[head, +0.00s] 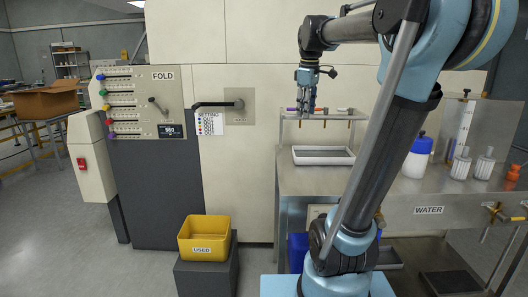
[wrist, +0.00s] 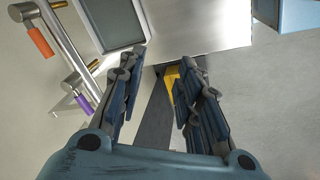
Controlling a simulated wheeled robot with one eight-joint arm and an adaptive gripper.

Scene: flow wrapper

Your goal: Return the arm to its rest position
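My arm fills the right half of the head view, raised and bent over the steel counter. My gripper (head: 306,108) points down by the small rack above the counter. In the wrist view my gripper (wrist: 160,70) has its two fingers apart, with nothing held between them. Past the fingers the wrist view shows the floor, a dark block and part of a yellow bin. Whether the gripper touches the rack is hard to tell in the head view; in the wrist view the rack lies left of the fingers.
The rack (head: 316,117) holds tools, one orange-handled (wrist: 41,41) and one purple-handled (wrist: 84,104). A white-rimmed tray (head: 322,162) sits on the counter (head: 300,183). Bottles (head: 417,160) stand right of the arm. The yellow USED bin (head: 204,250) and FOLD machine (head: 145,100) are left.

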